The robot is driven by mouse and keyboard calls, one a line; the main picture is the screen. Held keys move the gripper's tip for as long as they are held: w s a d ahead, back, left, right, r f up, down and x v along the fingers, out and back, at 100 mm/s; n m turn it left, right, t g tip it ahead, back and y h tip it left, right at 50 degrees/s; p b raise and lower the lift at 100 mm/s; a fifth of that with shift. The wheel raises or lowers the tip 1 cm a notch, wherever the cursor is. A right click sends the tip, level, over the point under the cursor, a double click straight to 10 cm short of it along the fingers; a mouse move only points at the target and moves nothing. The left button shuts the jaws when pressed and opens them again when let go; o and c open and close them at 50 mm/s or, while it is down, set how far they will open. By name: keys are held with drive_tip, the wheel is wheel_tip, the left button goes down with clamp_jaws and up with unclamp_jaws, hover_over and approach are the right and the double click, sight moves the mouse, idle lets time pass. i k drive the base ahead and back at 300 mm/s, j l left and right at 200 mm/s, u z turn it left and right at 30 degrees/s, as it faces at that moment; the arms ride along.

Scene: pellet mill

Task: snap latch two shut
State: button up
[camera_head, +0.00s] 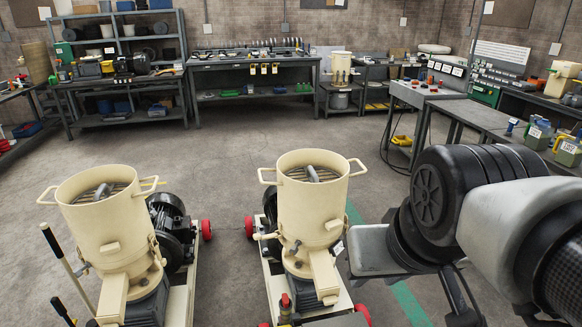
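Two cream pellet mills stand side by side in the foreground, a left mill (102,215) and a right mill (312,205). Each has an open-topped hopper with side handles and a chute at the front. A small dark fitting (294,246) shows at the joint below the right mill's hopper, and another (84,268) on the left mill. Either may be a latch; I cannot tell which is latch two or whether it is shut. My arm comes in from the right, beside the right mill.
Both mills sit on wheeled frames with red wheels (207,230). A long lever (66,262) stands at the left mill. A grey workbench (480,117) stands at the right, and shelves (120,60) line the back. The middle floor (250,150) is clear.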

sight(256, 236)
drive_tip(key=j+u, duration=0.25)
drive_tip(key=j+z, duration=0.35)
drive_tip(key=j, duration=0.55)
drive_tip(key=j+z, duration=0.15)
drive_tip(key=z, duration=0.2)
drive_tip(key=i+j+u, duration=0.15)
drive_tip(key=i+j, duration=0.15)
drive_tip(key=j, duration=0.15)
drive_tip(key=i+j+u, duration=0.1)
drive_tip(key=i, duration=0.3)
drive_tip(key=i+j+u, duration=0.15)
drive_tip(key=i, duration=0.25)
